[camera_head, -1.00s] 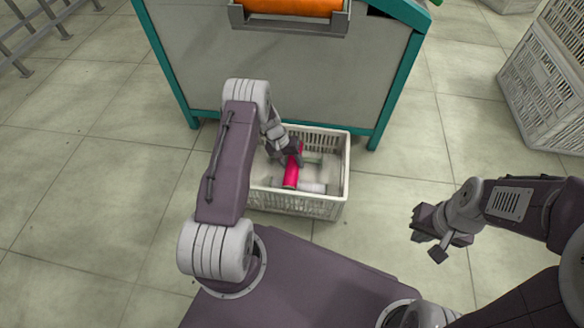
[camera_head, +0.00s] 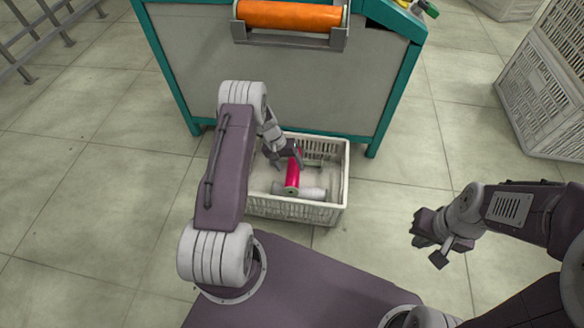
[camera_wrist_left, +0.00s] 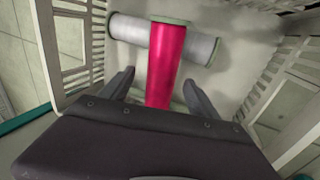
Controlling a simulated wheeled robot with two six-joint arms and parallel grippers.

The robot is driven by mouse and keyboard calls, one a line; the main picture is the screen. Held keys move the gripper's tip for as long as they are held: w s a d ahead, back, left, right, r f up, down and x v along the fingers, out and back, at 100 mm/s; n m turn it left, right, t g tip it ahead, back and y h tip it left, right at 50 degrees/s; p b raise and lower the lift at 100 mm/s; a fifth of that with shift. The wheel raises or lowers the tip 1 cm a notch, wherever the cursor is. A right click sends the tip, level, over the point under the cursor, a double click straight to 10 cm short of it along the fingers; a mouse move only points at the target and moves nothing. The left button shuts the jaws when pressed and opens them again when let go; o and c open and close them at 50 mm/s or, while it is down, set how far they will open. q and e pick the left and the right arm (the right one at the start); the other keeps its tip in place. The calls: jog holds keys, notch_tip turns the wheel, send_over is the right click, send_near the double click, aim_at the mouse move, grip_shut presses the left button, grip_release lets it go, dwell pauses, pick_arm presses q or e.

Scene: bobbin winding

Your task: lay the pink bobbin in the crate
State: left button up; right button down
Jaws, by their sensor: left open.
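The pink bobbin (camera_head: 292,173) is inside the white crate (camera_head: 296,210), with one end over a white bobbin (camera_head: 312,192). In the left wrist view the pink bobbin (camera_wrist_left: 166,62) crosses on top of the white bobbin (camera_wrist_left: 128,36), so it looks slightly tilted. My left gripper (camera_head: 284,157) reaches down into the crate. In the left wrist view its two fingers (camera_wrist_left: 158,88) stand apart on either side of the pink bobbin's near end, with gaps to it. My right gripper (camera_head: 432,240) hangs empty over the floor, right of the crate; its jaw opening is unclear.
A teal-framed machine (camera_head: 280,85) stands right behind the crate, with an orange bobbin (camera_head: 290,15) in a holder on its front. Tall stacked crates (camera_head: 545,95) stand at the right. The floor between them and the crate is clear.

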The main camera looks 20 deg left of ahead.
pick_arm(q)
jog(key=s+r+p, duration=0.3)
jog(key=r, duration=1.1)
jog(key=s+d+r+m+y, duration=0.1)
jog(key=s+d+r, duration=0.2)
jog(key=s+r, duration=0.3)
jog(key=s+d+r+m+y, duration=0.1)
jog(key=s+d+r, duration=0.3)
jog(key=s, duration=0.7)
notch_tip(320, 180, up, 2)
jog(key=shift+r+m+y, duration=0.1)
jog(key=shift+m+y, duration=0.2)
jog(key=shift+y, duration=0.3)
pick_arm(e)
notch_tip(320, 180, up, 5)
jog(key=shift+f, duration=0.1)
pick_arm(q)
jog(key=shift+d, duration=0.1)
notch_tip(320, 180, up, 48)
jog(key=p, duration=4.8)
pick_arm(e)
notch_tip(320, 180, up, 48)
